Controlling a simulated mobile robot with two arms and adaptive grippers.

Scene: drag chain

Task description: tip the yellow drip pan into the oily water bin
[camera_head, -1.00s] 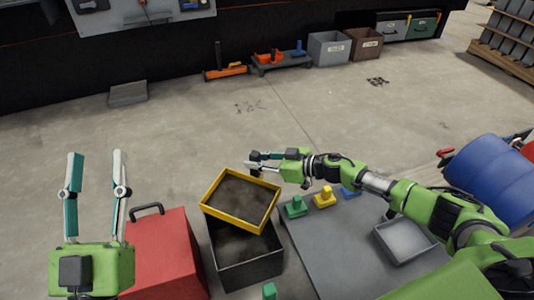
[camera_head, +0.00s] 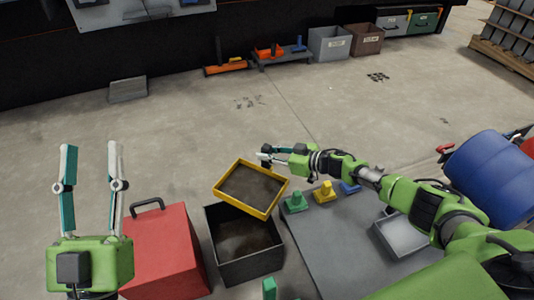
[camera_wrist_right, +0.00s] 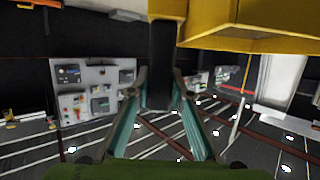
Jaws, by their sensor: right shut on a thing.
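The yellow drip pan (camera_head: 252,188), with a dark brownish inside, is held in the air over the back part of a dark open bin (camera_head: 247,272). It looks somewhat tilted, with its near right corner lowest. My right gripper (camera_head: 268,158) is shut on the pan's dark handle at its back right side. In the right wrist view the fingers (camera_wrist_right: 160,100) close around this black handle, and the yellow pan wall (camera_wrist_right: 250,28) fills the top right. The bin's brownish inside shows below the pan; its back edge is partly hidden. My left gripper (camera_head: 91,146) is open and empty at left.
A red box with a handle (camera_head: 160,250) stands left of the bin. A grey table (camera_head: 330,235) at right carries green, yellow and blue pieces (camera_head: 325,193) and a grey tray (camera_head: 402,237). The floor behind is mostly clear.

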